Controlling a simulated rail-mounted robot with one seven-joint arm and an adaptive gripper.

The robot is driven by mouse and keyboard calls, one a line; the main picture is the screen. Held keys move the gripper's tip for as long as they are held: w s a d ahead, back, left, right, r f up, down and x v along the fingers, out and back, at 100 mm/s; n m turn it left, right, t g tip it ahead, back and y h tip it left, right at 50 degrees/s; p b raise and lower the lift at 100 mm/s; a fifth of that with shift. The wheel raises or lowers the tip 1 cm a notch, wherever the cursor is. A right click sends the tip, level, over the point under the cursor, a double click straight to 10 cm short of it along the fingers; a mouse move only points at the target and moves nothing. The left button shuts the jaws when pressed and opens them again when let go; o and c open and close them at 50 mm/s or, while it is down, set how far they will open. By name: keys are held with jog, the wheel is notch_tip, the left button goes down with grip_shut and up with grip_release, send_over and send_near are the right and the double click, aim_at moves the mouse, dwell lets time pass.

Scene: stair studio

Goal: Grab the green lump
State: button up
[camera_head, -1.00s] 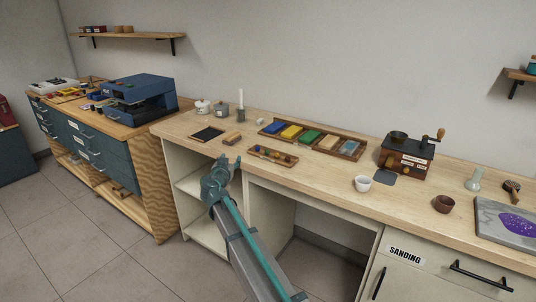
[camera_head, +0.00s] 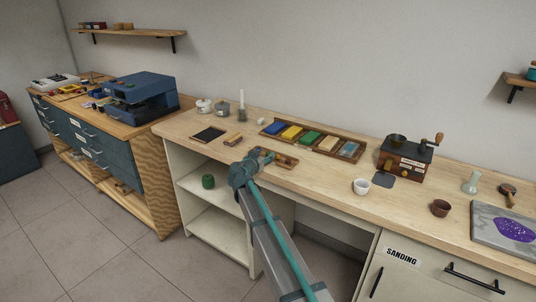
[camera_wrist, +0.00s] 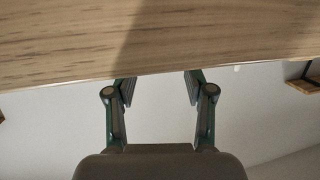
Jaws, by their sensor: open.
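My gripper (camera_head: 262,155) is at the bench's front edge, in front of a small wooden tray (camera_head: 285,161) of small round lumps, and partly hides it. In the wrist view my gripper (camera_wrist: 160,82) has its fingers apart with nothing between them. A green mass (camera_head: 309,137) lies in a compartment of the long wooden tray (camera_head: 358,158) behind. A round green thing (camera_head: 208,181) sits on the open shelf below the bench top, left of my arm. I cannot tell which one is the green lump; any green piece in the small tray is hidden or too small to tell.
Blue (camera_head: 274,128) and yellow (camera_head: 291,132) masses share the long tray. A dark slab (camera_head: 207,134) and a wooden block (camera_head: 233,140) lie to the left. Bare bench top lies before the cup.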

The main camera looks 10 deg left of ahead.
aim_at(268, 152)
jog(key=p+x, duration=0.1)
jog(key=x, duration=0.3)
jog(key=shift+w+d+f, duration=0.1)
jog(key=shift+w, duration=0.2)
jog(key=c, duration=0.9)
